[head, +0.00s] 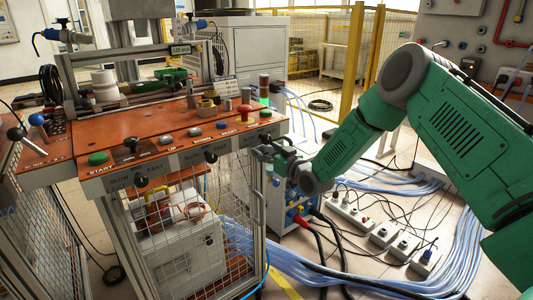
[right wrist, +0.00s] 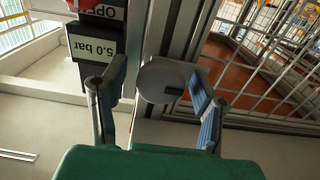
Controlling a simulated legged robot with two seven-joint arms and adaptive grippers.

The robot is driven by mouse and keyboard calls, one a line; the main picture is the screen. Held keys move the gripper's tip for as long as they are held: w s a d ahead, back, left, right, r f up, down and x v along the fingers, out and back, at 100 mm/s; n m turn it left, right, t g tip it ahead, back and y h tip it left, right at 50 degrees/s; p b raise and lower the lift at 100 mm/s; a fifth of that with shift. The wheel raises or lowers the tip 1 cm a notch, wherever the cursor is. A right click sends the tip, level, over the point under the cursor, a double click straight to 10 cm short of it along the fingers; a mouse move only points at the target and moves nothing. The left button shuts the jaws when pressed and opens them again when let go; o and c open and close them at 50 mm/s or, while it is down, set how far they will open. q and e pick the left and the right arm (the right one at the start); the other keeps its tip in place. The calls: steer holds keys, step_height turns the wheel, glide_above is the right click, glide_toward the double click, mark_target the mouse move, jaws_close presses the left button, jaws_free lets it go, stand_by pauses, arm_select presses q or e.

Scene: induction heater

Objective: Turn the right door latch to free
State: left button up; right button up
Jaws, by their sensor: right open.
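My right gripper (head: 268,150) reaches in from the right at the right front corner of the machine cabinet, just under the orange control panel (head: 150,135). In the right wrist view my right gripper (right wrist: 157,78) is open, with one blue-padded finger on either side of a round grey disc (right wrist: 158,92). The disc, with a small dark mark, sits by the metal door post (right wrist: 172,30) and appears to be the right door latch. I cannot tell whether the fingers touch it. In the head view the gripper hides the latch. My left gripper is not in view.
A black box with a "5.0 bar" label (right wrist: 95,46) is close to the left finger. The wire mesh door (head: 180,225) is below the panel, with a white unit behind it. Blue hoses (head: 330,270) and power strips (head: 380,235) lie on the floor at the right.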

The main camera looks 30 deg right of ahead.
steer(key=shift+d, duration=0.1)
steer(key=c, duration=1.2)
